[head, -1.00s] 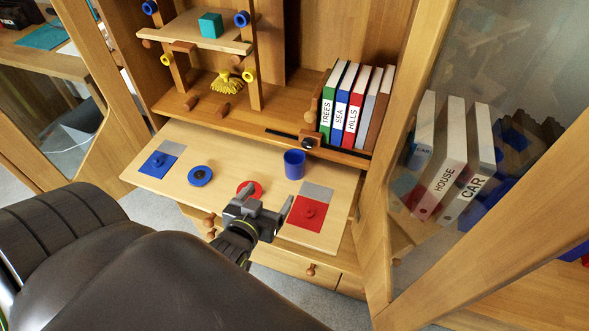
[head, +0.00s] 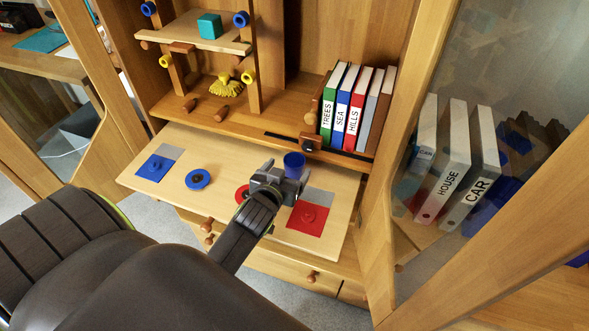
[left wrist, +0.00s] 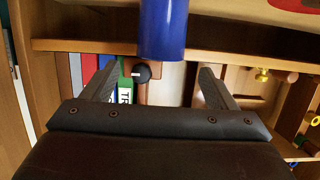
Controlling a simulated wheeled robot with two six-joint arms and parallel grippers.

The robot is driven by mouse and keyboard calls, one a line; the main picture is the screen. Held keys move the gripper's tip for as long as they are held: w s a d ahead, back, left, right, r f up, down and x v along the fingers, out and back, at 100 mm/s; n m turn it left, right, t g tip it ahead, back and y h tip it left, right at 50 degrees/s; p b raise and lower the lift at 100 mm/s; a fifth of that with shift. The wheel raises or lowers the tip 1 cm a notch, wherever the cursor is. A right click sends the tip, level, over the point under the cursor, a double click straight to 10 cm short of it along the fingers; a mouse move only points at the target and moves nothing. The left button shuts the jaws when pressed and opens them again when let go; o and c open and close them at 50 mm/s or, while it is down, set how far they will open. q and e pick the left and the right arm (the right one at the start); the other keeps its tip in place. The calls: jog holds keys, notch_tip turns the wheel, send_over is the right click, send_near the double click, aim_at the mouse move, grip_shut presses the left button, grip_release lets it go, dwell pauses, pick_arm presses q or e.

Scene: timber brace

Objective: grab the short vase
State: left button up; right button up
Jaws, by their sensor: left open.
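The short vase is a blue, open-topped cylinder (head: 294,163) standing on the pulled-out wooden board. In the head view my left gripper (head: 283,175) is just in front of it and hides its lower part. In the left wrist view the vase (left wrist: 162,28) shows at the top middle, between the lines of the two spread fingers (left wrist: 157,80). The gripper is open and empty. I cannot tell whether the fingertips reach beside the vase. My right gripper is not in view.
The board (head: 228,170) also carries a blue disc (head: 198,179), a red disc (head: 242,194) partly hidden by my gripper, and blue (head: 154,168) and red (head: 306,218) squares. Books (head: 352,108) stand behind right. A glass door (head: 500,80) is at right.

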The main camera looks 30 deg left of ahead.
aim_at(294, 162)
pick_arm(q)
jog(key=x, duration=0.2)
jog(key=b+x, duration=0.1)
jog(key=x, duration=0.1)
jog(key=shift+w+f, duration=0.2)
jog(key=shift+f, duration=0.1)
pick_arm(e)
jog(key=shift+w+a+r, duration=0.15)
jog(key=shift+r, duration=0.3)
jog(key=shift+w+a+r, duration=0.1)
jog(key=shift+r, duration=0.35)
pick_arm(q)
jog(key=c, duration=1.2)
